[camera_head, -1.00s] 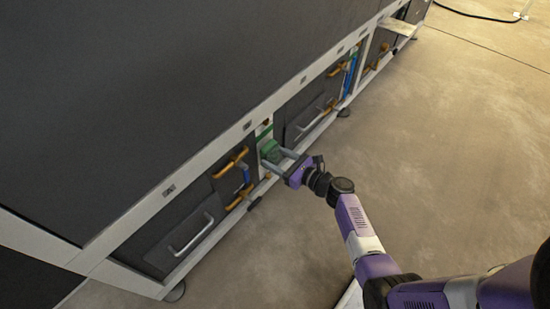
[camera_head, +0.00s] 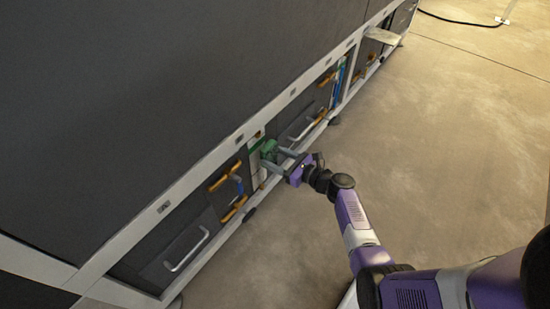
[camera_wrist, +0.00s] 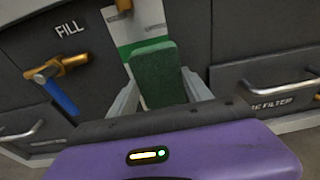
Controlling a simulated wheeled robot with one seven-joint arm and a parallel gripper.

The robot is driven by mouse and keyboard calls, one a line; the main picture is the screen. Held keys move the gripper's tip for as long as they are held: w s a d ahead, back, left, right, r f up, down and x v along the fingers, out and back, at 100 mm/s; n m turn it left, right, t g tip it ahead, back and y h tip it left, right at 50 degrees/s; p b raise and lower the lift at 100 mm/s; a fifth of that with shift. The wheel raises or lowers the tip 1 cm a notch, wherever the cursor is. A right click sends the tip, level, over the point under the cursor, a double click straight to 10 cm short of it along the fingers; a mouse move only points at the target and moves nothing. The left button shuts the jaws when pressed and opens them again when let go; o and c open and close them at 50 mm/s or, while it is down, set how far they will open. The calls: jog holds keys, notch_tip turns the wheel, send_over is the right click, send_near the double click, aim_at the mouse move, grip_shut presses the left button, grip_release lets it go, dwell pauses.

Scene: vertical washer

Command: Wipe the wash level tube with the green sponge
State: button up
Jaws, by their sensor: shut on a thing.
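My gripper (camera_wrist: 160,92) is shut on the green sponge (camera_wrist: 157,70), which stands up between its two grey fingers in the wrist view. In the head view, my gripper (camera_head: 279,158) holds the sponge (camera_head: 267,148) at the lower front of the machine. A white vertical strip with green parts (camera_wrist: 125,27) is behind the sponge in the wrist view; it also shows in the head view (camera_head: 255,168). The sponge hides part of this strip. I cannot make out the tube itself, nor tell whether the sponge touches the strip.
Left of the strip is a dark panel marked FILL (camera_wrist: 69,29) with an orange-and-blue valve (camera_wrist: 60,80). To the right is a dark filter drawer with a silver handle (camera_wrist: 282,92). A light ledge (camera_head: 382,36) juts out farther along. The floor (camera_head: 450,130) to the right is clear.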

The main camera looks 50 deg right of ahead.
jog(key=shift+w+a+p, duration=0.1)
jog(key=shift+a+p, duration=0.35)
jog(key=shift+a, duration=1.8)
jog(key=s+p, duration=0.1)
jog(key=s, duration=0.5)
jog(key=shift+d+p, duration=0.25)
jog(key=shift+p, duration=0.05)
jog(key=shift+s+f, duration=0.1)
jog(key=shift+s, duration=0.05)
jog(key=s, duration=0.3)
jog(key=shift+d+p, duration=0.1)
jog(key=shift+p, duration=0.3)
jog(key=shift+w, duration=0.1)
